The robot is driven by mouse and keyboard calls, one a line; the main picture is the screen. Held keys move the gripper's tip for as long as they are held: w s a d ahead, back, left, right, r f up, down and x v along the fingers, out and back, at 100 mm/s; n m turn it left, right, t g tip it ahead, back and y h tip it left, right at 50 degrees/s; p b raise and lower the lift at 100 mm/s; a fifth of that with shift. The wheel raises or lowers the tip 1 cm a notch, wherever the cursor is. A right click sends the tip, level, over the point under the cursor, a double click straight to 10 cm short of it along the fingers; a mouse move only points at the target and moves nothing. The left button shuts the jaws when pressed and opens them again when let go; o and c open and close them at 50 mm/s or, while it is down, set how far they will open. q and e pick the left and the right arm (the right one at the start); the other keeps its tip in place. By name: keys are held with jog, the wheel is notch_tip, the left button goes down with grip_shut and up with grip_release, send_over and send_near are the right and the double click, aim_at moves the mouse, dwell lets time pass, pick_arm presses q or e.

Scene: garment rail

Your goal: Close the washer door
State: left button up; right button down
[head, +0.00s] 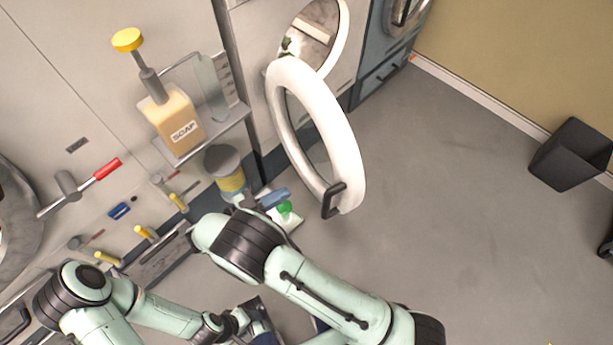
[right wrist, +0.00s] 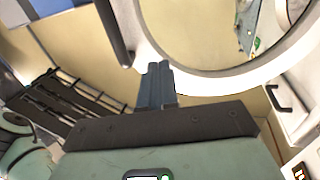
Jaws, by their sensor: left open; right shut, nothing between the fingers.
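The washer door (head: 345,145), a thick white ring with a dark handle (head: 332,200) on its rim, stands wide open, swung out from the washer's round opening (head: 312,35). The door ring (right wrist: 225,85) fills the upper part of the right wrist view, with its handle (right wrist: 115,35) left of the fingers. My right gripper (right wrist: 157,68) is shut and empty; its fingertips are close to the ring's rim, and I cannot tell if they touch. In the head view its forearm mostly hides it. My left gripper (head: 258,320) is open, low in the picture, well away from the door.
A shelf on the left holds a soap bottle (head: 173,118) with a yellow pump. A panel below has a red-handled lever (head: 105,169) and several yellow knobs. A dark bin (head: 573,155) stands by the tan wall. The floor (head: 450,190) right of the door is clear.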

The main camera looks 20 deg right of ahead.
jog(key=w+d, duration=0.1)
jog(key=d, duration=1.2)
jog(key=shift+w, duration=0.4)
jog(key=shift+d, duration=0.15)
